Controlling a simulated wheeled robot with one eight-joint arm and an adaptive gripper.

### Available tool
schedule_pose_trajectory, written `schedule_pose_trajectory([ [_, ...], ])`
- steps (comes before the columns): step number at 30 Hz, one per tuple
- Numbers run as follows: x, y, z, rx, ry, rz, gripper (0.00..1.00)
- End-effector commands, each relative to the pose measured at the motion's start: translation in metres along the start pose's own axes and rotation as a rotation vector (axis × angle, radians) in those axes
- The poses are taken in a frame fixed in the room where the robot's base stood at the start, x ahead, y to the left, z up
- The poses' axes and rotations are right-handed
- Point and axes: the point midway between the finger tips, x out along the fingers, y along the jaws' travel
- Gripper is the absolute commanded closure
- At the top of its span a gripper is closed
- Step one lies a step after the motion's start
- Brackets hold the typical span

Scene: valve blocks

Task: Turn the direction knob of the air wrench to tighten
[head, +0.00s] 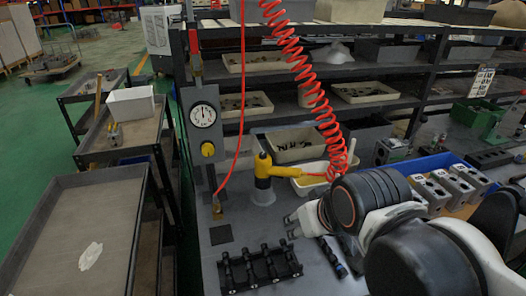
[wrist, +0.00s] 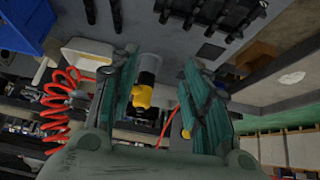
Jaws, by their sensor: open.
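The air wrench (head: 285,170) has a yellow body and lies roughly level, its yellow head above a pale round base on the bench. A red coiled hose hangs down to its handle end. My gripper (head: 300,221) is in front of the wrench and a little to its right, apart from it. In the wrist view my gripper (wrist: 160,75) is open, with its two teal fingers spread. The wrench's grey and yellow part (wrist: 146,82) shows between them, closer to the left finger. Nothing is held. I cannot make out the direction knob.
A gauge panel (head: 202,115) with a yellow knob stands left of the wrench. A black rack (head: 260,270) lies at the bench front. A blue bin (head: 432,164) with metal blocks is at the right. The red coiled hose (head: 312,90) hangs above the wrench.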

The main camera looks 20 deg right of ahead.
Motion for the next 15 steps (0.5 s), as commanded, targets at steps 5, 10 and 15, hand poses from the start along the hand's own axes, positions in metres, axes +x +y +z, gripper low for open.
schedule_pose_trajectory([
  [5, -0.018, 0.001, -0.052, -0.126, -0.060, -0.006, 0.59],
  [10, -0.026, 0.003, -0.107, -0.287, -0.134, -0.024, 0.59],
  [15, -0.025, 0.004, -0.159, -0.446, -0.207, -0.054, 0.59],
])
